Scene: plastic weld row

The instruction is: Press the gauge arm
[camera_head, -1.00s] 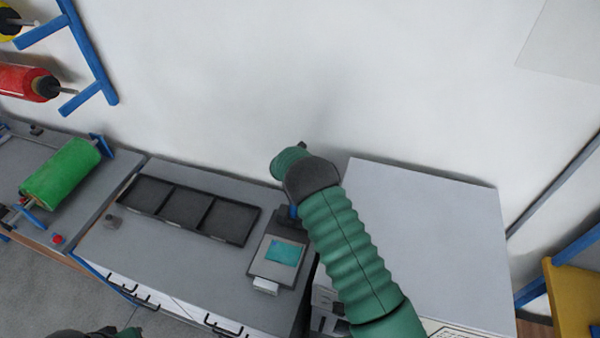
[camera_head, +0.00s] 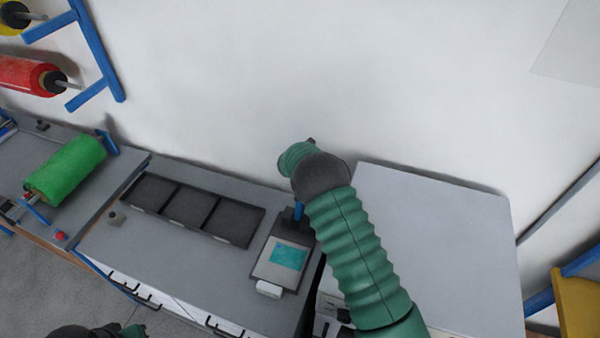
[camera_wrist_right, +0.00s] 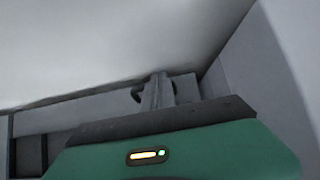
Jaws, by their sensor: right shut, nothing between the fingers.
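The gauge (camera_head: 262,271) stands on the grey bench in the head view, left of my right arm. It has a flat plate with a teal sheet (camera_head: 289,257) on it, a white block at its front and a blue upright part (camera_head: 298,211) at its back. My right forearm and wrist hide part of its back, and I cannot make out the gauge arm clearly. In the right wrist view, my right gripper (camera_wrist_right: 158,92) shows as a narrow grey shape beyond the green housing, shut and empty. I cannot tell whether it touches the gauge. Only a bit of my left arm shows at the bottom edge.
A black tray with three compartments (camera_head: 256,226) lies left of the gauge. A green roll (camera_head: 66,170) is further left. A large pale grey cabinet top (camera_head: 435,235) stands to the right. The white wall rises close behind the bench. A yellow object (camera_head: 578,300) is at far right.

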